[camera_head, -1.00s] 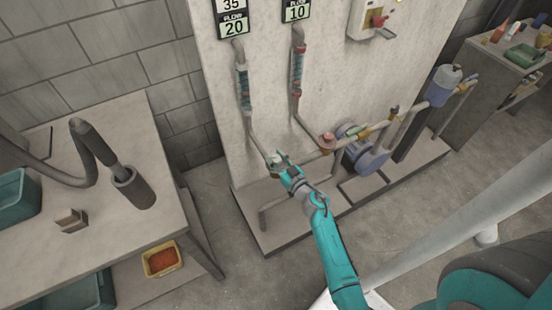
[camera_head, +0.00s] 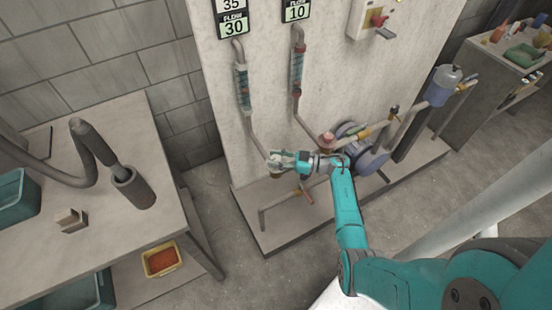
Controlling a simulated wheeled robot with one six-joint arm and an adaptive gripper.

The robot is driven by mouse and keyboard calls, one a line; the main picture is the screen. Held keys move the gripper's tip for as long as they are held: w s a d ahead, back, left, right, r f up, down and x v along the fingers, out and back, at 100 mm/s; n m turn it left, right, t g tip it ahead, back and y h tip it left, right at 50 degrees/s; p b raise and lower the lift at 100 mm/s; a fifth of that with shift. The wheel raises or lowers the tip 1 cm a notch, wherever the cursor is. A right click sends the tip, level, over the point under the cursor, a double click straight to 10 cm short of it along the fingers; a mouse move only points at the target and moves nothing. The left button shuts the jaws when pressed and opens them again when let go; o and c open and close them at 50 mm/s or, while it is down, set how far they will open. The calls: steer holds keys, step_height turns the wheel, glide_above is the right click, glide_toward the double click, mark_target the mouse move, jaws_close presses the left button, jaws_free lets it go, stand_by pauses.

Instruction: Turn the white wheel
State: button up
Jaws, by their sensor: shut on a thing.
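The white wheel (camera_head: 272,162) sits low on the left pipe of the upright panel, mostly hidden by my gripper. My gripper (camera_head: 279,160) reaches it from the right and is shut on it. The left display (camera_head: 233,28) above that pipe reads FLOW 30, with 35 above it. The left clear tube (camera_head: 242,88) runs down from the display toward the wheel.
A red wheel (camera_head: 327,139) sits on the right pipe, close to my arm, below the right display (camera_head: 296,11) that reads 10. A blue-grey pump (camera_head: 368,158) stands behind my wrist. A workbench (camera_head: 85,245) is on the left, with open floor before the panel.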

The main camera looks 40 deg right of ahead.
steer(key=shift+w+r+n+g+y, duration=0.1)
steer(key=shift+r+n+g+y, duration=0.05)
steer(key=shift+n+g+y, duration=1.65)
steer(key=shift+g+y, duration=0.3)
steer(key=shift+g, duration=0.1)
steer(key=o, duration=1.2)
steer(key=shift+c, duration=0.2)
steer(key=shift+d, duration=0.1)
steer(key=v, duration=1.1)
steer(key=shift+s+d, duration=0.25)
steer(key=shift+s, duration=0.1)
